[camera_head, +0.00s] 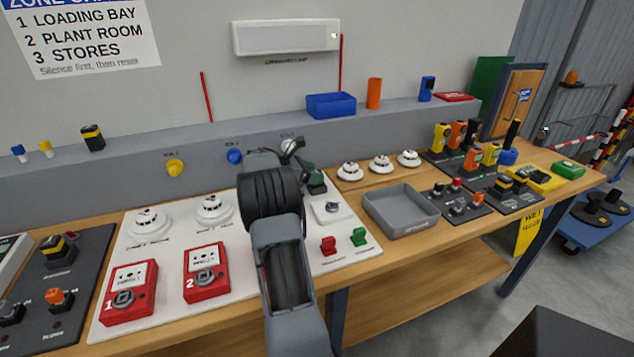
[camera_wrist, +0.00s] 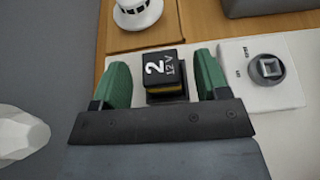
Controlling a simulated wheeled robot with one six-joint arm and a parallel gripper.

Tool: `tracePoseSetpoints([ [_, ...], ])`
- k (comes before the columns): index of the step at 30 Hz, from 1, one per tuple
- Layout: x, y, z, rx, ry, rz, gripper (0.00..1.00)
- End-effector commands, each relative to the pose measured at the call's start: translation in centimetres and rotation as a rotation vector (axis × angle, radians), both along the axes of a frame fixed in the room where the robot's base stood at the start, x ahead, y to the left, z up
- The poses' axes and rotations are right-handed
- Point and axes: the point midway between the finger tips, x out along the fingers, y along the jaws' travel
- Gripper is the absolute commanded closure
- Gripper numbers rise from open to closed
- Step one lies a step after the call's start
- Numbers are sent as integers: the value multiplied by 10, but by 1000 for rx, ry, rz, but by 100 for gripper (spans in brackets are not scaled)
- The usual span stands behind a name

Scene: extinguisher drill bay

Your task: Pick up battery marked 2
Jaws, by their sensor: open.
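The battery marked 2 (camera_wrist: 163,68) is a black block with a white "2" and "12 V" on its top and a yellowish band low on its side. It sits at the edge of the white panel (camera_wrist: 290,125). My gripper (camera_wrist: 161,78) is open, with one green finger on each side of the battery and a gap showing on both sides. In the head view my gripper (camera_head: 314,178) is over the back edge of the panel, partly behind my arm. I cannot make out the battery clearly there.
A key-switch box (camera_wrist: 268,75) stands close to the right of the battery. A white detector (camera_wrist: 138,12) is beyond it. A grey tray (camera_head: 402,210) lies to the right on the bench. A white rounded knob (camera_wrist: 20,132) shows at left in the wrist view.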

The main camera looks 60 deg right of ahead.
Motion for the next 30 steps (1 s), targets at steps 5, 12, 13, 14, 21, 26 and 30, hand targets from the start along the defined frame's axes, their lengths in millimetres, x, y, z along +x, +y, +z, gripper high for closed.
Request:
tracePoseSetpoints([
  [5, -16, -19, -10, 0, 2, -4, 32],
  [12, -20, -26, -13, 0, 0, 0, 32],
  [13, -20, -26, -13, 0, 0, 0, 32],
  [14, -20, -26, -13, 0, 0, 0, 32],
  [21, -20, -26, -13, 0, 0, -1, 54],
  [26, -20, -26, -13, 0, 0, -1, 69],
  [30, -20, -26, -13, 0, 0, -1, 83],
])
